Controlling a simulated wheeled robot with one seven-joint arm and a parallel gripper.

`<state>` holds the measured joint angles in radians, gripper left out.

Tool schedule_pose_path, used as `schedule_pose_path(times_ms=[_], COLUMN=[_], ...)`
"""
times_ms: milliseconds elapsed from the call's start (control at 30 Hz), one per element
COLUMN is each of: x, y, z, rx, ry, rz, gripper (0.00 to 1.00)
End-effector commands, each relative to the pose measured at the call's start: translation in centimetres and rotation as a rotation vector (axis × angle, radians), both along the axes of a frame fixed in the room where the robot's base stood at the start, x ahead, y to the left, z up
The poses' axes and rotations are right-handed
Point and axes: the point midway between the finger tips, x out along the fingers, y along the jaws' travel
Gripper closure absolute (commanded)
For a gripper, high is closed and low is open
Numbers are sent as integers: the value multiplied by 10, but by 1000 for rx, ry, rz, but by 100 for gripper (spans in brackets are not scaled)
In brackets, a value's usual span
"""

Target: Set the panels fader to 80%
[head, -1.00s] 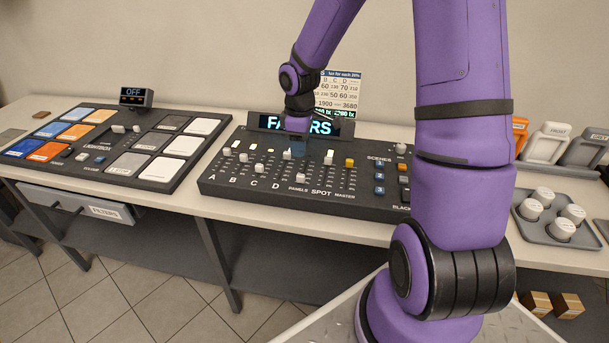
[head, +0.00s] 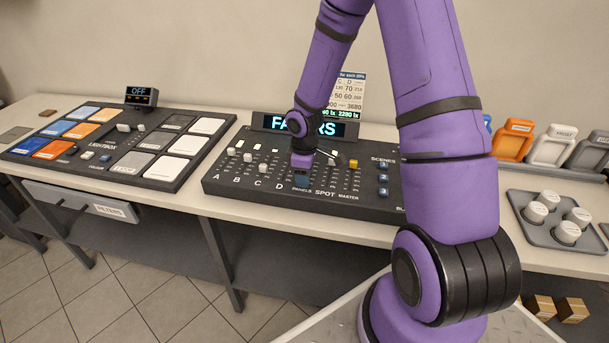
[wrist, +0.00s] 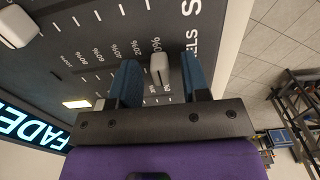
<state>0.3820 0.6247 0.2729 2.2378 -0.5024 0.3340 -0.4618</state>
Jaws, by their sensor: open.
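The fader desk (head: 225,187) stands on the counter, with columns labelled A to D, PANELS, SPOT and MASTER. In the wrist view a white fader cap (wrist: 158,68) sits beside the PANELS lettering (wrist: 192,42), near the 0% mark at the low end of the percent scale. My gripper (head: 301,181) is low over the front of the panels column and hides that cap in the head view. In the wrist view its two blue fingers (wrist: 160,76) are open, one on each side of the cap, with a visible gap.
Other fader caps, such as the white one (head: 248,157) and the yellow master cap (head: 353,163), stand nearby. A lit display (head: 280,124) rises behind the desk. A lightbox panel (head: 112,170) lies left; a tray of white pots (head: 522,232) lies right.

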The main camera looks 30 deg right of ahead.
Motion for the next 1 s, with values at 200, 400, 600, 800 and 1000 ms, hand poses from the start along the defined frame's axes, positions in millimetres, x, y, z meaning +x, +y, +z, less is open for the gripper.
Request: schedule_pose_path(times_ms=[200, 400, 600, 800, 1000], x=[0, 0, 7, 37, 51], y=[0, 0, -7, -38, -51], z=[0, 0, 0, 0, 0], rx=[0, 0, 0, 0, 1], ry=[0, 0, 0, 0, 1], rz=[0, 0, -2, -4, -1], gripper=[69, 100, 100, 100, 100])
